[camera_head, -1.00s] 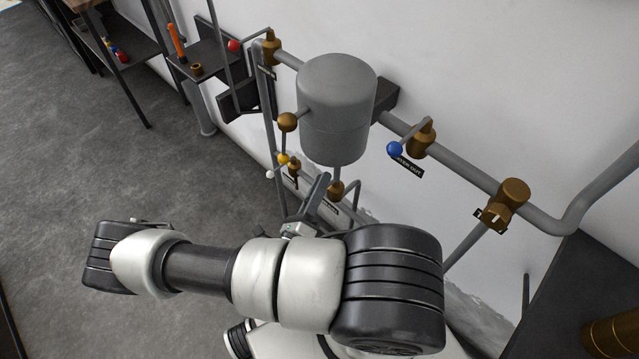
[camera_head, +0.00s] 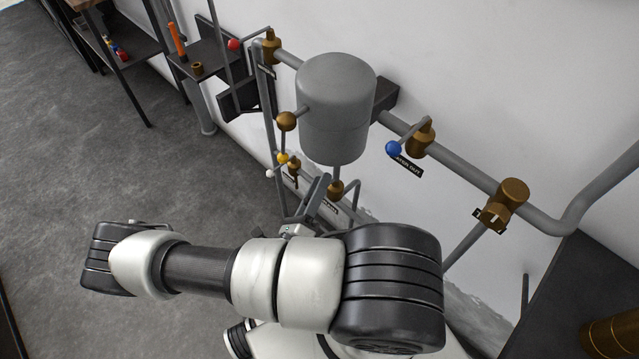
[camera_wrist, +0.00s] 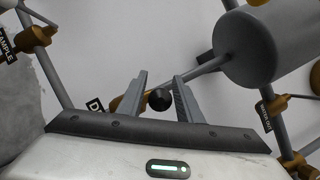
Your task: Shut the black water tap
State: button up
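The black ball handle (camera_wrist: 159,99) of the water tap shows in the wrist view, between my two fingers with a small gap on each side. Its brass valve body (camera_wrist: 128,103) lies behind the left finger, near a partly hidden label starting with "D". My gripper (camera_wrist: 160,92) is open around the black ball. In the head view my gripper (camera_head: 318,192) is low in front of the wall, below the grey tank.
The grey tank (camera_head: 337,105) hangs on the pipe above. Other taps have blue (camera_head: 393,149), red (camera_head: 233,45), yellow (camera_head: 282,158) and white (camera_head: 270,174) balls. A dark bench (camera_head: 560,290) stands at the right. The floor at the left is clear.

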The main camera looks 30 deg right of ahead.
jog(key=v, duration=1.7)
jog(key=shift+f, duration=0.1)
